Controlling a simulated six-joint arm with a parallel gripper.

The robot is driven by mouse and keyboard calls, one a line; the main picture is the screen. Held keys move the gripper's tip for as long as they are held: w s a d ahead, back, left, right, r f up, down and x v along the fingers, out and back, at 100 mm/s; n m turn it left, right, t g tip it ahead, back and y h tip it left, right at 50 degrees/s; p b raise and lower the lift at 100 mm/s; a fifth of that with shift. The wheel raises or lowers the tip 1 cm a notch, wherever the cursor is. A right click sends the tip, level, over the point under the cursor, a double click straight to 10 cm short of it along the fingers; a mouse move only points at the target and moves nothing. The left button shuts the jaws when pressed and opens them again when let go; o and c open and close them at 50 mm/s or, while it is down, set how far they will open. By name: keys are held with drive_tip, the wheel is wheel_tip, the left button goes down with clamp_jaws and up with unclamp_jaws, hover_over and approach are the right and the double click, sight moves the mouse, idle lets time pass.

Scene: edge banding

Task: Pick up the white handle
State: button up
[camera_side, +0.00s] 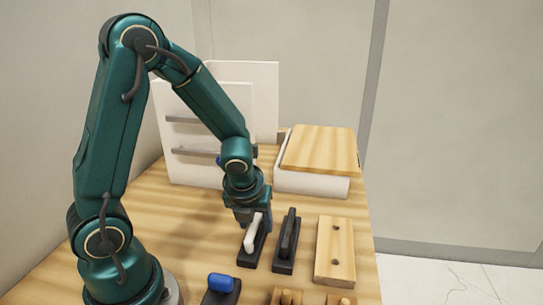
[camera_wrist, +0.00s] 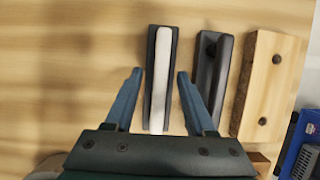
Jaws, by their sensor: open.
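The white handle (camera_side: 253,232) sits on a dark base (camera_side: 243,259) on the wooden table. In the wrist view the white handle (camera_wrist: 161,75) lies lengthwise, between the two blue fingers of my gripper (camera_wrist: 160,80). The fingers are open, one on each side of the handle, with a gap on both sides. In the side view my gripper (camera_side: 246,218) is low over the far end of the handle. Whether the fingertips are down at the handle's height cannot be told. Part of the handle's far end is hidden behind my gripper in the side view.
A black handle (camera_wrist: 210,75) on its base stands close to the right. A wooden block with two holes (camera_side: 334,250) is farther right. A blue-topped tool (camera_side: 221,284) and small wooden pieces (camera_side: 287,297) lie in front. A white box with a wooden lid (camera_side: 320,150) stands behind.

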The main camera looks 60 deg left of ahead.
drive_tip(key=shift+f, duration=0.15)
clamp_jaws()
idle(1.5)
